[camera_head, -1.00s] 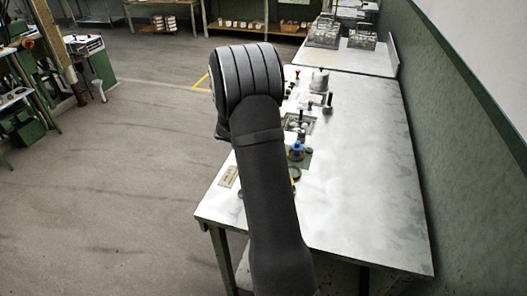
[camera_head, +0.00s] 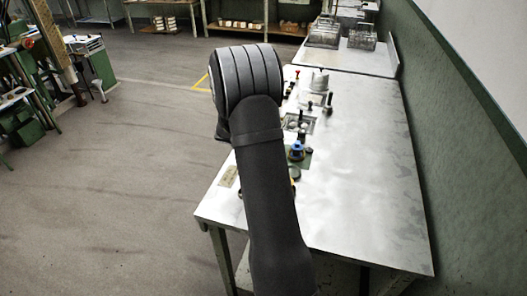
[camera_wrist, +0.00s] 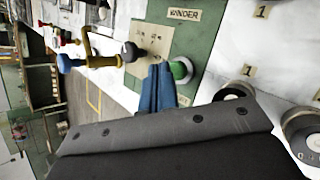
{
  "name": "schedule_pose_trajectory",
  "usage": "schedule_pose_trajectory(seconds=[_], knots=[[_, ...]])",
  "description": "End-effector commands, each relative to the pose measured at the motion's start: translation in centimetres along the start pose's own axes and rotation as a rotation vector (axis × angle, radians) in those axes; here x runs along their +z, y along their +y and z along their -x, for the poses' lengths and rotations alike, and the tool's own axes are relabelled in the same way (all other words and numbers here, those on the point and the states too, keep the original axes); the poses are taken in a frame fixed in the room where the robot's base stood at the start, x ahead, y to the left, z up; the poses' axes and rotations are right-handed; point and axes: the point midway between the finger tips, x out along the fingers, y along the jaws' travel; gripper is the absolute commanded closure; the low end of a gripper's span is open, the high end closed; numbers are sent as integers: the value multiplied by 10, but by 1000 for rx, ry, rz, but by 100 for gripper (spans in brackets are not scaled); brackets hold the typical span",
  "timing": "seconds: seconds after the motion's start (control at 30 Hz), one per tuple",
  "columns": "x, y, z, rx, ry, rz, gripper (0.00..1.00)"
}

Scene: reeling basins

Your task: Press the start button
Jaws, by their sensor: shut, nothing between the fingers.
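In the wrist view a round green button (camera_wrist: 183,68) with a pale collar sits on a green panel (camera_wrist: 203,30) with a plate reading "WINDER". My gripper (camera_wrist: 161,70) has blue fingers held together with nothing between them. Its tips are just left of the green button in the picture, very close to it; I cannot tell whether they touch it. In the head view my arm hides the gripper, and I cannot make out the button there.
A dark round knob (camera_wrist: 130,52) and a yellow pipe-like lever (camera_wrist: 98,60) stand left of the fingers.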

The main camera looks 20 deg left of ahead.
Motion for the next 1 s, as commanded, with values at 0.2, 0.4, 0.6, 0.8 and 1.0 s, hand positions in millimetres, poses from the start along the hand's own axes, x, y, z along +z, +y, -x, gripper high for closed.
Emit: schedule_pose_trajectory(seconds=[0.2,0.4,0.6,0.8,1.0], knots=[[-2,-2,-3,0,0,1,100],[-2,-2,-3,-1,0,0,100],[-3,-3,-4,-1,0,1,100],[-4,-5,-6,-1,0,0,100],[-5,-6,-8,-1,0,0,100]])
